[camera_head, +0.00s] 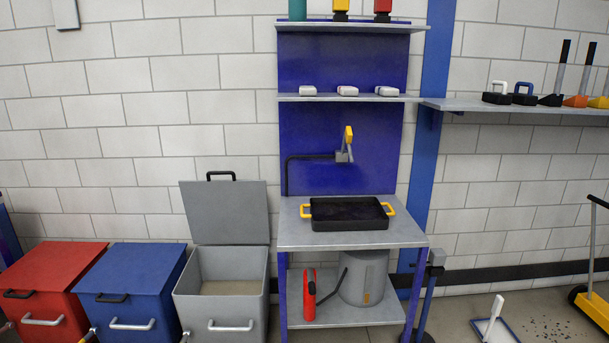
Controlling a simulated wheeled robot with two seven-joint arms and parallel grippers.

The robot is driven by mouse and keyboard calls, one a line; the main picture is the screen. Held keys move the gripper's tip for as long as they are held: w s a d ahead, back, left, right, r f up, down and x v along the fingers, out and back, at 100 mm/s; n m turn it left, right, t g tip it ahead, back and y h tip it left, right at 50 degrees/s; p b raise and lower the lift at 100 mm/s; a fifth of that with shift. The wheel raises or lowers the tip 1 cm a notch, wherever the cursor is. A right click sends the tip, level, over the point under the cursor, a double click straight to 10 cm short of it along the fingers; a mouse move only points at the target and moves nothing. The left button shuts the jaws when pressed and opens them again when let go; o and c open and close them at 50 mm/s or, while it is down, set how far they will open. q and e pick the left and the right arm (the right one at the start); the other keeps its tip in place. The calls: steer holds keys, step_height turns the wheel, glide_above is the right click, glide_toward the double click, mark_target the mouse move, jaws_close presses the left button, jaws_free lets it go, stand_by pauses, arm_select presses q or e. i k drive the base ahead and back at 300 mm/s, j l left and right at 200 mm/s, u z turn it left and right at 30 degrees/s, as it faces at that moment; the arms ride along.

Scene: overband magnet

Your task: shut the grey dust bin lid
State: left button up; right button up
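The grey dust bin (221,309) stands at lower left of centre, with a silver handle on its front. Its grey lid (227,213) is open, standing up at the back of the bin and leaning towards the wall. A black handle (221,175) is on the lid's upper edge. The bin's open top shows a light, sandy-looking inside (231,287). Neither of my grippers is in view, so nothing of mine is seen touching the lid.
A blue bin (131,270) and a red bin (50,267), both with shut lids, stand to the left. A workbench (279,235) with a black tray (348,214) stands close on the right. A red bottle (309,296) and a grey canister (365,279) sit on its lower shelf.

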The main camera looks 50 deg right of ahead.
mark_target(233, 211)
steer(key=z, duration=1)
steer(key=i+l, duration=0.15)
steer(key=i, duration=0.25)
steer(key=i+l, duration=0.1)
steer(key=i, duration=0.25)
steer(key=i+j, duration=0.2)
steer(key=i, duration=0.35)
steer(key=i+j, duration=0.15)
steer(key=i, duration=0.45)
